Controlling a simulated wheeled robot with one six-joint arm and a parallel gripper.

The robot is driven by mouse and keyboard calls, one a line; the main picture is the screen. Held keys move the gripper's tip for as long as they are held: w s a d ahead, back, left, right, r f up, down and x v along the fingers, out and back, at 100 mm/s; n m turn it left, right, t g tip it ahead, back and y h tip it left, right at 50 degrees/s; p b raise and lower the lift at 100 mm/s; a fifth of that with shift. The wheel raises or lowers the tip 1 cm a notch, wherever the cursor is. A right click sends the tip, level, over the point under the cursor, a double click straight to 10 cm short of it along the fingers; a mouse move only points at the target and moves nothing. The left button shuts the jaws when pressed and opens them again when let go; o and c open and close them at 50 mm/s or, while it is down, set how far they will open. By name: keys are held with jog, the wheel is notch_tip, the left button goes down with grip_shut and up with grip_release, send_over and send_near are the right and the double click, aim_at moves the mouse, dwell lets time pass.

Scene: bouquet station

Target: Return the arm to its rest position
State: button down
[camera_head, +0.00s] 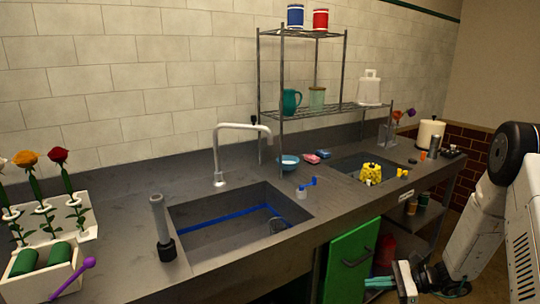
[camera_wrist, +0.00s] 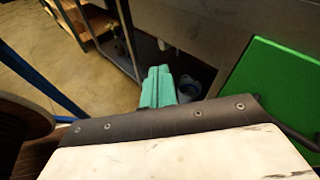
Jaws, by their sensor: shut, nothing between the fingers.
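My gripper (camera_head: 379,283) is low in the head view, at the bottom right, in front of the counter and below its top. Its teal fingers are closed together with nothing between them. The fingers also show in the wrist view (camera_wrist: 158,88), pointing away toward the dark space under the counter. My arm comes in from the right edge of the head view and bends down to the gripper. The green cabinet door (camera_head: 351,262) is just left of and behind the gripper, and it also fills the right of the wrist view (camera_wrist: 270,95). I cannot tell whether they touch.
The counter (camera_head: 120,205) holds a sink (camera_head: 240,215), a faucet (camera_head: 218,160), a wire rack (camera_head: 300,110) and a planter with flowers (camera_head: 45,260) at left. A yellow sponge-like item (camera_head: 371,172) sits at the right basin. Open floor (camera_wrist: 55,80) shows left in the wrist view.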

jog(key=s+a+r+n+g+h, duration=0.1)
jog(key=s+r+n+h, duration=0.6)
jog(key=s+r, duration=0.8)
jog(key=s+a+r+n+g+h, duration=0.1)
jog(key=s+a+r+n+h, duration=0.2)
jog(key=s+r+n+h, duration=0.4)
jog(key=shift+s+r+n+h, duration=0.3)
jog(key=shift+s+r+n, duration=1.9)
jog(key=shift+s+r, duration=2.05)
jog(key=shift+s+f, duration=0.25)
jog(key=shift+f, duration=0.05)
